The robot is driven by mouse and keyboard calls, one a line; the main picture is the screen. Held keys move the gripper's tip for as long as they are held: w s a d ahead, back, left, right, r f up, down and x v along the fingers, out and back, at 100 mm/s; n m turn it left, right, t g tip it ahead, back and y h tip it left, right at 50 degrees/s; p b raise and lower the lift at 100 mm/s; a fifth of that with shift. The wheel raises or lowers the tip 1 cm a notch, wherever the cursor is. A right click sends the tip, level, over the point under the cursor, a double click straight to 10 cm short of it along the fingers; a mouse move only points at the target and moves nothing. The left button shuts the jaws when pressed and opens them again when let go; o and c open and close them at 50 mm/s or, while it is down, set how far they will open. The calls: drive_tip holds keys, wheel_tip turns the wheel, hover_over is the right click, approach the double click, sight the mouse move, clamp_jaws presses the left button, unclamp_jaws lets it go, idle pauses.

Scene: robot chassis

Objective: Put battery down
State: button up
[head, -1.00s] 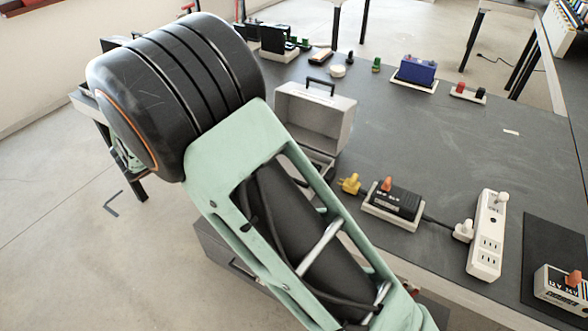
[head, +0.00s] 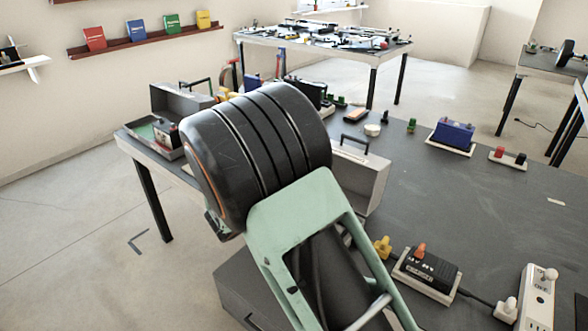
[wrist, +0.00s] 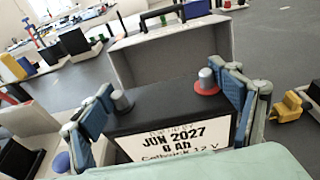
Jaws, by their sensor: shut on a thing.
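In the wrist view, my gripper (wrist: 166,112) has its blue fingers on both sides of a battery (wrist: 178,143). The battery is a black block with a white label reading "JUN 2027, 0 Ah" and "12 V", and has terminals on top, one with a red ring. Its underside is out of sight, so I cannot tell whether it touches anything. An open grey case (wrist: 165,58) with a handle stands just beyond it. In the head view, my arm hides the gripper and held battery, and part of the same case (head: 362,178).
A yellow clip (head: 383,247) and a black battery on a pale base (head: 430,272) lie right of the case. A power strip (head: 536,300) is at the lower right. A blue battery (head: 453,135) stands farther back. The dark tabletop (head: 505,205) is clear at the middle right.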

drive_tip(key=shift+w+d+f, duration=0.25)
drive_tip(key=shift+d+f, duration=0.3)
drive_tip(key=shift+d, duration=0.3)
drive_tip(key=f, duration=0.2)
drive_tip(key=d+f, duration=0.1)
drive_tip(key=f, duration=0.1)
drive_tip(key=shift+w+d+b, duration=0.1)
drive_tip(key=shift+w+b, duration=0.05)
drive_tip(key=shift+b, duration=0.15)
drive_tip(key=shift+f, duration=0.3)
drive_tip(key=shift+f, duration=0.1)
drive_tip(key=o, duration=2)
drive_tip(key=shift+f, duration=0.25)
drive_tip(key=shift+o, duration=0.2)
drive_tip(key=shift+r, duration=0.15)
drive_tip(key=shift+s+a, duration=0.25)
drive_tip(key=shift+s, duration=0.15)
drive_tip(key=v, duration=1.1)
drive_tip(key=shift+s, duration=0.25)
